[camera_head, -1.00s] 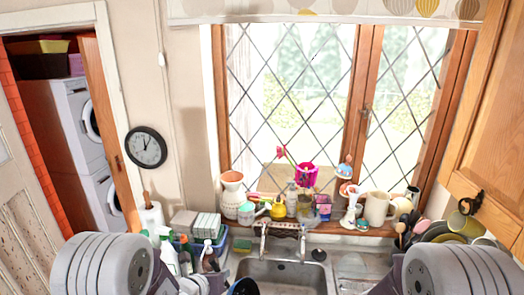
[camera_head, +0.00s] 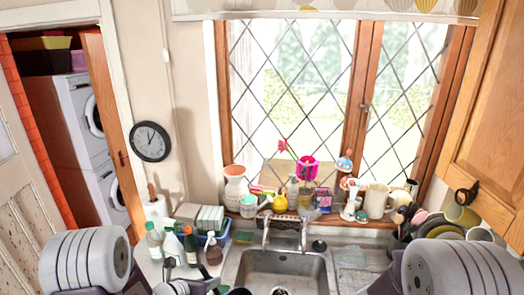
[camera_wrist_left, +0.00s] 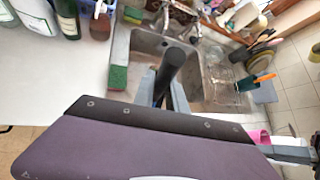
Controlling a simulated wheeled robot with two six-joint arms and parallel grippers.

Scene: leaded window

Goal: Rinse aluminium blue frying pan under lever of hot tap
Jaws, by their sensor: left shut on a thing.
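My left gripper (camera_wrist_left: 167,92) is shut on a black handle (camera_wrist_left: 174,66), seen nearly end-on in the left wrist view. I take it to be the frying pan's handle; the pan's body is not clear there. In the head view only a dark rim (camera_head: 238,291) shows at the bottom edge, at the sink's front left. Two taps (camera_head: 265,232) (camera_head: 303,233) stand at the back of the metal sink (camera_head: 283,265). I cannot tell which is the hot one, nor whether water runs. The handle is in front of the taps, apart from them.
The sill behind the taps is crowded with pots and a white jug (camera_head: 376,201). Pans and dishes (camera_head: 440,232) fill the right side.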

